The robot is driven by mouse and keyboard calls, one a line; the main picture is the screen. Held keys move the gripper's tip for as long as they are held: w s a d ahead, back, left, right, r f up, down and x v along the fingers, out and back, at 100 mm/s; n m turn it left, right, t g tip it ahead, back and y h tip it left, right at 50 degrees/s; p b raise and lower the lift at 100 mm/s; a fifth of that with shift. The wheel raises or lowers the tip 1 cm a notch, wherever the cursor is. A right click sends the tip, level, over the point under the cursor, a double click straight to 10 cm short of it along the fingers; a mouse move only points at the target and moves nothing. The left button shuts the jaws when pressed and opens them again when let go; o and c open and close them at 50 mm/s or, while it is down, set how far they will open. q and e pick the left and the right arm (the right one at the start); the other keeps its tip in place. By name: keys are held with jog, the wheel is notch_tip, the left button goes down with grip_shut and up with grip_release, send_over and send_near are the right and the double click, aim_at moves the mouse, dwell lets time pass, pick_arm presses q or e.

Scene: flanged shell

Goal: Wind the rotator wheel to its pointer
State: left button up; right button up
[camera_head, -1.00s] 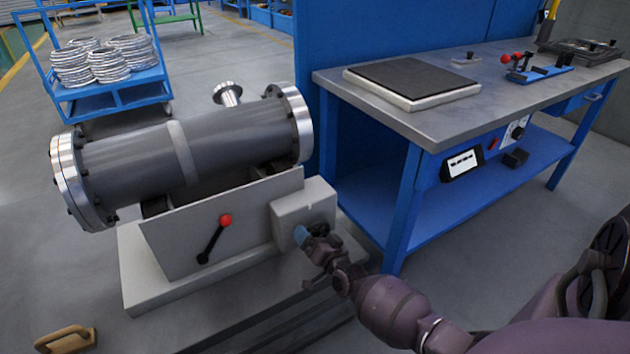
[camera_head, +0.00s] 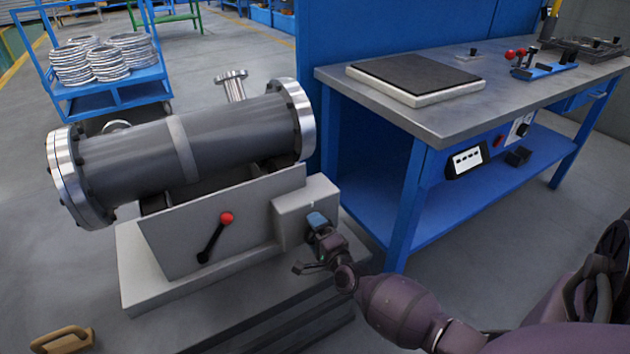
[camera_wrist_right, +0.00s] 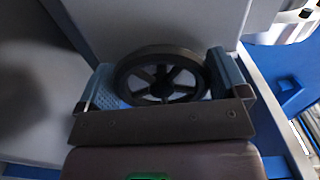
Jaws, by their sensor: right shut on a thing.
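The rotator wheel (camera_wrist_right: 183,88), dark and spoked, sits on the light grey box (camera_head: 290,208) at the right end of the rotator stand. In the right wrist view it lies between the two blue-grey fingers of my right gripper (camera_wrist_right: 163,85), which is shut on its rim. In the head view my right gripper (camera_head: 317,228) is at the box's front face and hides the wheel. The grey flanged shell (camera_head: 236,132) lies on the stand, with a flanged nozzle (camera_head: 234,87) pointing up behind it. I cannot make out the pointer. My left gripper is not in view.
A red-knobbed lever (camera_head: 216,236) is on the stand's front panel. A blue workbench (camera_head: 440,123) with a dark-topped plate (camera_head: 415,78) stands close on the right. A blue cart (camera_head: 110,92) with metal rings is at the back left. A tan handled object (camera_head: 62,340) is at bottom left.

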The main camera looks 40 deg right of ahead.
jog(key=m, duration=0.3)
jog(key=shift+s+f+b, duration=0.1)
jog(key=shift+f+b, duration=0.05)
jog(key=shift+b, duration=0.2)
jog(key=m+b, duration=0.1)
jog(key=m, duration=0.4)
jog(key=m+b, duration=0.1)
jog(key=shift+d+r+m, duration=0.1)
jog(key=shift+r+m, duration=0.1)
jog(key=shift+m, duration=0.2)
jog(key=shift+r+m+b, duration=0.1)
jog(key=shift+m+b, duration=0.35)
jog(key=shift+m, duration=0.35)
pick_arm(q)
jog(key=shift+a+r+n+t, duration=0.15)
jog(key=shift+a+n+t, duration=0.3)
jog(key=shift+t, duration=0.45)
pick_arm(e)
jog(key=shift+m, duration=0.3)
jog(key=shift+r, duration=0.1)
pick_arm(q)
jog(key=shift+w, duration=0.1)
pick_arm(e)
jog(key=o, duration=0.6)
jog(key=shift+d, duration=0.1)
jog(key=shift+s, duration=0.1)
